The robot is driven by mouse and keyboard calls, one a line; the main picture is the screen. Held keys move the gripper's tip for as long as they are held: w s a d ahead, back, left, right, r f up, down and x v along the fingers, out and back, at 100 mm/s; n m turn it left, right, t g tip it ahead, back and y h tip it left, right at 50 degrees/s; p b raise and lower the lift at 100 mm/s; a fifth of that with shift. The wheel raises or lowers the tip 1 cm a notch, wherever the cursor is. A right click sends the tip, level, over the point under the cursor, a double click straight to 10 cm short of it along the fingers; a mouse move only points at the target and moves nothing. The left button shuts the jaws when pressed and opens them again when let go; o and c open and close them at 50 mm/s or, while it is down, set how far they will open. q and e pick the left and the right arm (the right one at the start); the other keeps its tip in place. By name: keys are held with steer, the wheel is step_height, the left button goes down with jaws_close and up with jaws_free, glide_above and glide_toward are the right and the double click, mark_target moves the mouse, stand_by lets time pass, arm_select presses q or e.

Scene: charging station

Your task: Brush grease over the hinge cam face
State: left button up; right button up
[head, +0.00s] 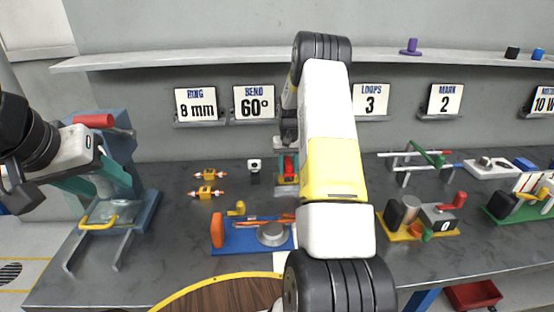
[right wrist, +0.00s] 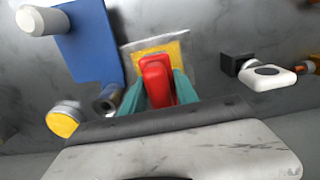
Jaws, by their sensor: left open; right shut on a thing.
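My right gripper (right wrist: 159,78) is shut on a red block-like piece (right wrist: 157,84). It stands over a yellow-and-grey base (right wrist: 178,45); I cannot tell whether it is touching the base. In the head view this red piece (head: 290,166) shows beside my right arm, which hides most of that gripper. My left gripper (head: 108,187) is open in front of the blue press-like stand (head: 147,205) at the far left. A blue board (head: 237,243) holds a grey disc (head: 271,234) and an orange upright piece (head: 217,229). I cannot identify the hinge cam face or a grease brush for certain.
Two small orange-and-yellow parts (head: 206,192) lie on the dark bench (head: 170,235). A round wooden surface (head: 215,297) is at the near edge. A yellow fixture (head: 398,233) and a green one (head: 500,213) stand at right. Signs hang below the shelf (head: 180,61).

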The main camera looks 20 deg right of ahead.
mark_target(288, 160)
steer(key=shift+a+r, duration=0.1)
steer(key=shift+r, duration=2.9)
steer(key=shift+r, duration=0.1)
steer(key=shift+r, duration=1.4)
